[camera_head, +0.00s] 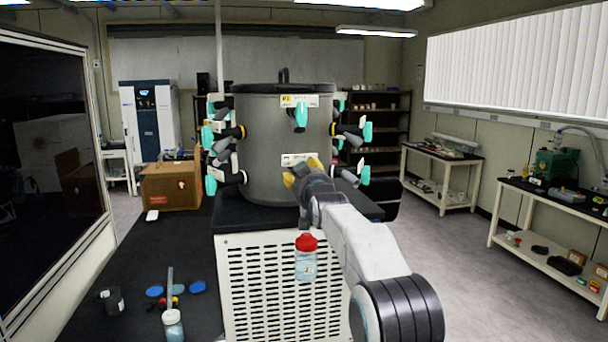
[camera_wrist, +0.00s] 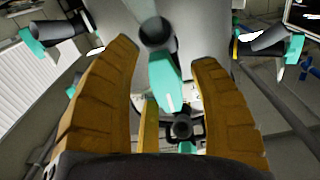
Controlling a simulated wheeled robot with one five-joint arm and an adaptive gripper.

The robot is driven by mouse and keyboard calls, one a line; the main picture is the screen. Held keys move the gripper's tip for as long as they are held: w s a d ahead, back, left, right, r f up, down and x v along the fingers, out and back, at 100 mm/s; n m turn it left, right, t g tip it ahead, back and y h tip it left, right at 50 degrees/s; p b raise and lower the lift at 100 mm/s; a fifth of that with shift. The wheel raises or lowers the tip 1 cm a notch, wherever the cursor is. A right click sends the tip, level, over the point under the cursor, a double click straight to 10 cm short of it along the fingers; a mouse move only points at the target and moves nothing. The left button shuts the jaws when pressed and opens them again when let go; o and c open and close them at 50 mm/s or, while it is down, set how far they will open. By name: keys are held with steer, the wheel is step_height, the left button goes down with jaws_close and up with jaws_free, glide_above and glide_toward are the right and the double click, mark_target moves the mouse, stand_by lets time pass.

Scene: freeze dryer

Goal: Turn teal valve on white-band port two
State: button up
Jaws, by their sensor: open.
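The grey drum of the freeze dryer (camera_head: 262,150) stands ahead, with black ports and teal valves around it. One teal valve (camera_head: 300,116) hangs on the upper front below a label. My gripper (camera_head: 301,170) is at the lower front, close to the drum, and hides most of the port there. In the wrist view my gripper (camera_wrist: 168,55) is open, its yellow fingers on either side of a teal valve (camera_wrist: 165,85). A dark round port end (camera_wrist: 155,32) is near that valve. Contact with the fingers cannot be told. I cannot tell the port's band colour or number.
Other teal valves stick out at the left (camera_head: 208,136) and right (camera_head: 367,132) of the drum. A red-capped bottle (camera_head: 305,262) shows before the white grille (camera_head: 255,290). A cardboard box (camera_head: 170,187) and small labware lie left. Open floor is at right.

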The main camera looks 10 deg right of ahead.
jaws_close()
stand_by(0.6)
